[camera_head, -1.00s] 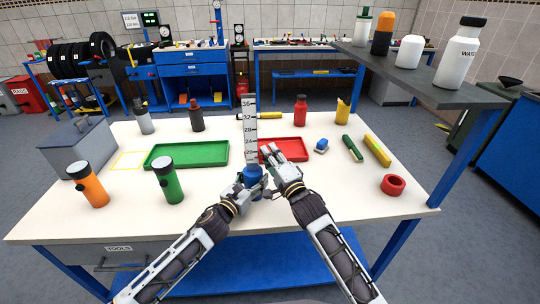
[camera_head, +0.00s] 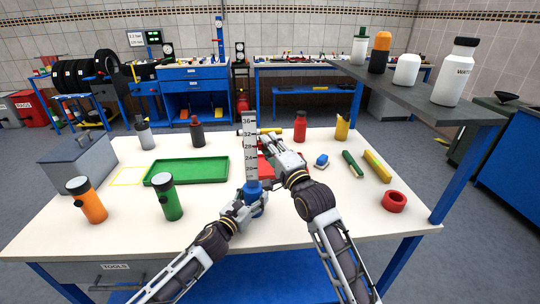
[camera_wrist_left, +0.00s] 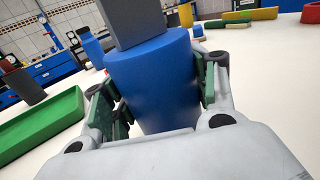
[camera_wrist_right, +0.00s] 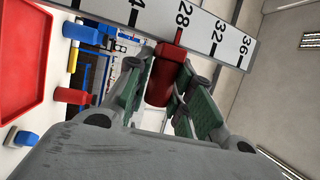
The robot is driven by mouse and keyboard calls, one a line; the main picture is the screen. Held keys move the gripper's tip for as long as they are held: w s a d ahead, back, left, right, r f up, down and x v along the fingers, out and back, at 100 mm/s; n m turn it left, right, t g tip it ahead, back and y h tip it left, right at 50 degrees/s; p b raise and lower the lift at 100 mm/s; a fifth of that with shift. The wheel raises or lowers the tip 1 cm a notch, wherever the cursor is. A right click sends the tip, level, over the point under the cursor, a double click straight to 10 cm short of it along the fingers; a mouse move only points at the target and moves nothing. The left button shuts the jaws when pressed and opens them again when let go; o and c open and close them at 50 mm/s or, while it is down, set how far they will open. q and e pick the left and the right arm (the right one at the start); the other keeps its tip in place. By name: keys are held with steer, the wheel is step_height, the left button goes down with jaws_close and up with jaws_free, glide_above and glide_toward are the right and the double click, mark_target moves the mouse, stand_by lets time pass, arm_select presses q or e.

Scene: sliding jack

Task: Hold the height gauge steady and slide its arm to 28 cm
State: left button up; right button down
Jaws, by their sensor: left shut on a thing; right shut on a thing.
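The height gauge has a pale scale column (camera_head: 250,140) standing upright on a blue base (camera_head: 255,186). My left gripper (camera_head: 248,203) is shut on the base, with a finger on each side of it in the left wrist view (camera_wrist_left: 155,95). My right gripper (camera_head: 268,148) is beside the upper column. In the right wrist view its fingers are shut on the gauge's red arm (camera_wrist_right: 161,82). The arm's thin red pointer (camera_wrist_right: 179,32) lies just at the 28 mark on the scale. The red arm is hidden by the gripper in the head view.
A green tray (camera_head: 187,181) lies left of the gauge. A red tray (camera_head: 265,166) lies behind my right gripper, partly hidden. Orange (camera_head: 88,202) and green (camera_head: 167,198) flashlights stand at the left. A red ring (camera_head: 394,201) lies at the right.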

steer(key=shift+r, duration=0.2)
steer(key=c, duration=1.3)
jaws_free()
steer(key=shift+f, duration=0.1)
steer(key=shift+s, duration=0.1)
steer(key=shift+v, duration=5.9)
arm_select(q)
steer(key=o, duration=1.3)
steer(key=shift+o, duration=0.2)
